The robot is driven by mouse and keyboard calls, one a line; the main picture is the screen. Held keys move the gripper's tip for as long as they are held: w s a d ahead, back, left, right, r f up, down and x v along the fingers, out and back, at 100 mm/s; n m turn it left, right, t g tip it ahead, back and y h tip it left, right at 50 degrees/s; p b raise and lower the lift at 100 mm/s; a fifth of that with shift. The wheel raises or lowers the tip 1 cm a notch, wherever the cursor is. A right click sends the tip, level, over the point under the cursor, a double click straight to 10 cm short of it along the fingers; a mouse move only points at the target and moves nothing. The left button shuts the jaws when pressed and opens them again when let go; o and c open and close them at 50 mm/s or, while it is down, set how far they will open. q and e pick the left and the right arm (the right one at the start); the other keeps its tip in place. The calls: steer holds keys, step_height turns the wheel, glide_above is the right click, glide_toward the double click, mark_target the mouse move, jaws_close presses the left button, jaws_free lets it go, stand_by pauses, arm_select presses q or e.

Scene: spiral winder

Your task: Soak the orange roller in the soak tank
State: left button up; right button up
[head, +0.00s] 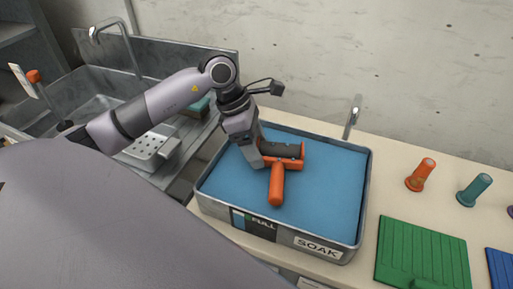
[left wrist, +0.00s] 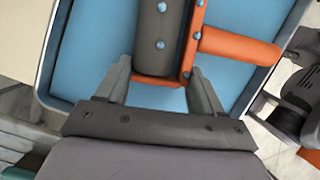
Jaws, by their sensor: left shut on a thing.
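The orange roller, with a black cylinder and an orange frame and handle (head: 276,186), is at the blue liquid in the soak tank (head: 367,185). The tank is a metal box labelled SOAK and FULL. My left gripper (head: 261,158) is shut on the roller at its cylinder end. In the left wrist view the two fingers sit either side of the black cylinder (left wrist: 156,40), and drops show on it. The handle points toward the front of the tank. How deep the roller sits is hard to tell. My right gripper is not in view.
A metal sink (head: 60,88) with a tap and a perforated tray (head: 152,147) is at the left. An orange bobbin (head: 420,175) and a teal bobbin (head: 474,190) stand right of the tank. A green ridged mat (head: 422,252) lies in front of them. A wall closes the back.

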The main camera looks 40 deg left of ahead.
arm_select(q)
step_height(320, 180, up, 6)
steer(key=p, duration=0.3)
steer(key=shift+r+p, duration=0.25)
steer(key=shift+p, duration=0.1)
